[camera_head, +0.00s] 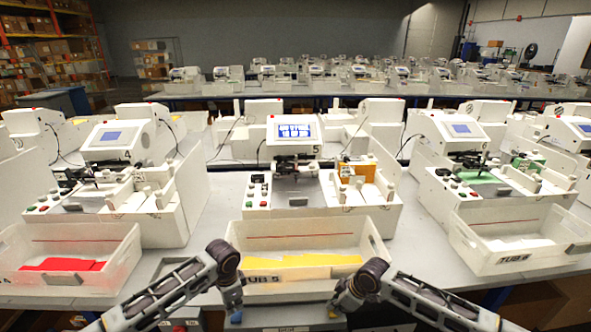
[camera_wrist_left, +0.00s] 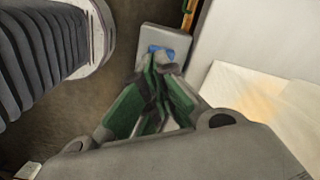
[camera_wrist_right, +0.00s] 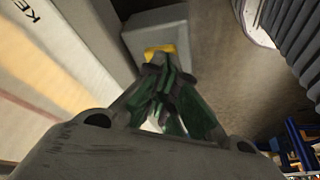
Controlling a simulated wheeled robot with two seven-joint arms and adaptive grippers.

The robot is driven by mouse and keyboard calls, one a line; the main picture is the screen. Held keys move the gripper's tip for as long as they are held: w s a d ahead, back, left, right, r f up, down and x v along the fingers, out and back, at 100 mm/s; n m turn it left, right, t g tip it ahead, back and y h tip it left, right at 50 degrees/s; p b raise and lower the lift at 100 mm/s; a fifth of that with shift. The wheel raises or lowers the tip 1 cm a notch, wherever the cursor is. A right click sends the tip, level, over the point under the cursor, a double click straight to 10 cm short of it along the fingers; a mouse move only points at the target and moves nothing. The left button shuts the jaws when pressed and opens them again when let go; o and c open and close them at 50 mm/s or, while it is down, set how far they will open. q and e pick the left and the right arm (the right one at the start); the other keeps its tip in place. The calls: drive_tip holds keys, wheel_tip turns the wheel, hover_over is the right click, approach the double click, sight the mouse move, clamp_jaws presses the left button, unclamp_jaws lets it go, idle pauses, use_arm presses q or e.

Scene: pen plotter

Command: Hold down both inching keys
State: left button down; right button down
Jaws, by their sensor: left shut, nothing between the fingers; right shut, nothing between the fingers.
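The blue inching key (camera_head: 236,318) shows at the table's front edge, below my left gripper (camera_head: 233,303). In the left wrist view the blue key (camera_wrist_left: 160,51) sits on a pale box, and the shut fingertips (camera_wrist_left: 152,66) overlap its near edge. The yellow inching key (camera_head: 333,314) shows below my right gripper (camera_head: 340,301). In the right wrist view the yellow key (camera_wrist_right: 160,50) sits on a grey box, with the shut fingertips (camera_wrist_right: 158,62) at its near edge. Both grippers are empty. I cannot tell whether either key is touched or pressed down.
A white tub (camera_head: 375,243) with yellow sheets (camera_head: 305,261) stands between my arms and plotter 5 (camera_head: 340,205), whose screen (camera_head: 293,131) is lit. A tub with red sheets (camera_head: 62,264) is at the left, and another tub (camera_head: 520,264) at the right.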

use_arm(q)
drive_tip(key=shift+r, duration=1.65)
